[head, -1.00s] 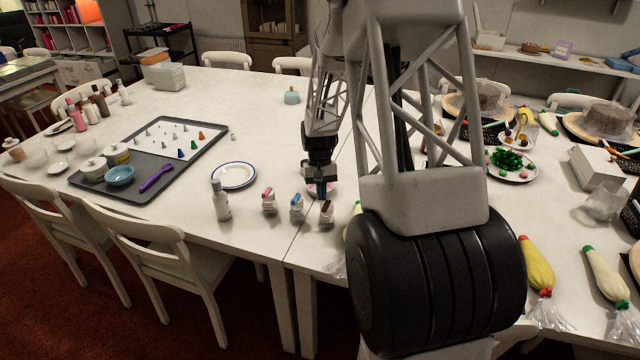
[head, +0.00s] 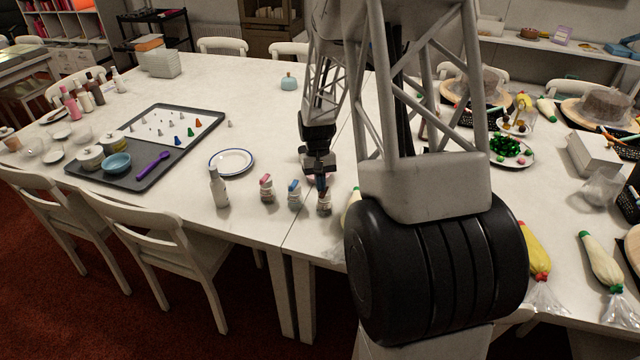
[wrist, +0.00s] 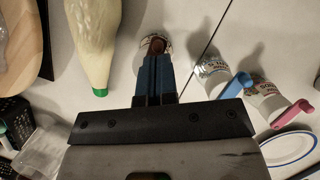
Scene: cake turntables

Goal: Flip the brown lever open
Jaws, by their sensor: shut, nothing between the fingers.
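The jar with the brown lever (head: 324,206) stands upright on the table, rightmost of three small jars. My gripper (head: 321,187) is shut and empty, pointing down just above and at this jar's top. In the wrist view, the blue fingers of my gripper (wrist: 156,62) are together and reach over the jar. The brown lever (wrist: 157,44) shows just beyond the fingertips, and the fingers cover part of the jar. I cannot tell whether they touch the lever. The lever's angle is hard to make out.
A jar with a blue lever (head: 294,198) and a jar with a pink lever (head: 267,192) stand close to the left. A filled piping bag (wrist: 96,40) lies close by in the wrist view.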

